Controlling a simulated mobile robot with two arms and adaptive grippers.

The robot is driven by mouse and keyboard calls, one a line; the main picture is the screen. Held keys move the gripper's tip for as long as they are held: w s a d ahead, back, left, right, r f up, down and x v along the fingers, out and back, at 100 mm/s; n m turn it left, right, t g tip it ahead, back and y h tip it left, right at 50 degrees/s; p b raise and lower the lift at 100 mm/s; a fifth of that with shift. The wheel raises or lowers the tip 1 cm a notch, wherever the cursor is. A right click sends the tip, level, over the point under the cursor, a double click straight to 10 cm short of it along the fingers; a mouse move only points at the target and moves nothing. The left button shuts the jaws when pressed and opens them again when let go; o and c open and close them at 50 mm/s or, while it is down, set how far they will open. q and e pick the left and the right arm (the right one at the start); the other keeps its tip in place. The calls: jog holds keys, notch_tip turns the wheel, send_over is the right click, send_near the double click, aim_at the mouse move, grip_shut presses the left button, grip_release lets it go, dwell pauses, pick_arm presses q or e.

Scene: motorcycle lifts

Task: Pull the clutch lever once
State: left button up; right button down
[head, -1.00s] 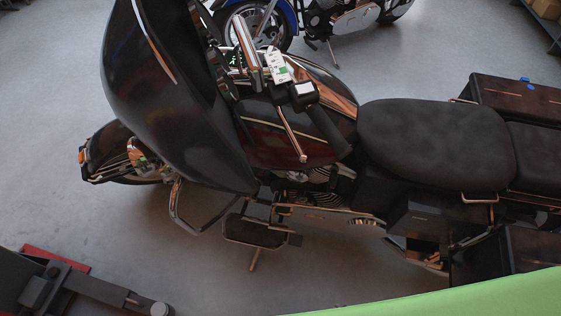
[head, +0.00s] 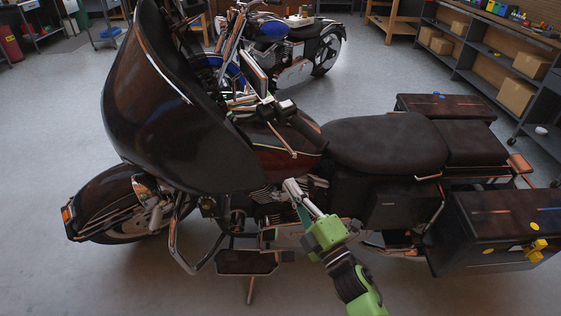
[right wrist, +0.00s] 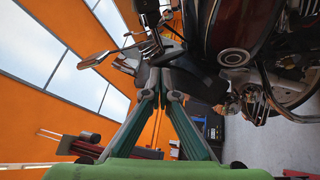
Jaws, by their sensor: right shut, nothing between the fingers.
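The clutch lever (head: 281,140) is a thin chrome bar on the near handlebar of the dark red and black touring motorcycle (head: 160,130). It runs diagonally in front of the tank, beside the black handlebar grip (head: 304,127). My right gripper (head: 290,186) is shut and empty. In the head view its tips show below the lever, in front of the engine, with a visible gap between them in the picture. In the right wrist view the gripper's fingers (right wrist: 162,75) meet near dark motorcycle parts; I cannot pick out the lever there. My left gripper is out of view.
The seat (head: 385,142) and the near saddlebag (head: 495,230) lie to the right. The big fairing (head: 165,115) is to the left. A blue motorcycle (head: 275,45) stands behind, with shelves holding boxes (head: 530,65) at the back right. Floor is clear at the lower left.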

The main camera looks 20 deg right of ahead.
aim_at(280, 136)
jog(key=shift+w+d+f, duration=0.1)
jog(key=shift+w, duration=0.05)
jog(key=shift+w, duration=0.1)
jog(key=w+d+r, duration=0.1)
jog(key=w+r, duration=0.1)
jog(key=w, duration=0.9)
jog(key=shift+d+r, duration=0.1)
jog(key=shift+d, duration=0.05)
